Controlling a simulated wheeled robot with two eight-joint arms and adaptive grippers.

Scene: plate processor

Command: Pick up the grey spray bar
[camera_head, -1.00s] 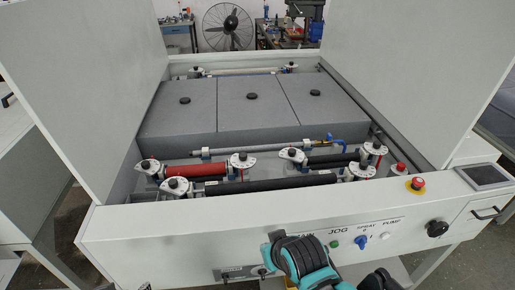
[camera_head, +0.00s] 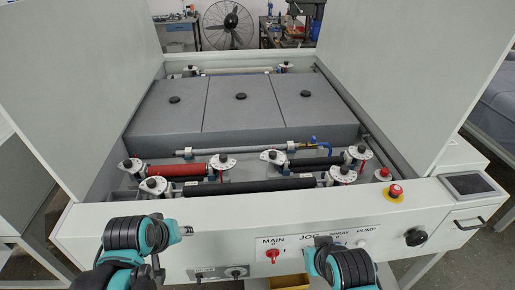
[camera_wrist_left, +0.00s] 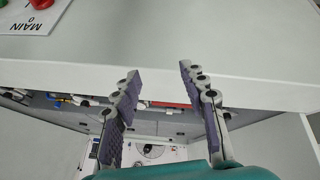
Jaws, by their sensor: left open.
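The grey spray bar (camera_head: 235,148) is a thin pipe lying across the inside of the plate processor, just in front of the grey covers. A brass piece and a blue fitting (camera_head: 322,144) are at its right end. My left arm is low at the left in the head view, in front of the front panel and well short of the bar. My left gripper (camera_wrist_left: 158,76) is open and empty in the left wrist view, its purple-padded fingers apart. My right arm shows at the bottom centre-right; its gripper is not visible.
A red roller (camera_head: 190,169) and black rollers (camera_head: 250,186) with white round brackets lie between the bar and the front panel (camera_head: 120,225). Tall white side walls flank the opening.

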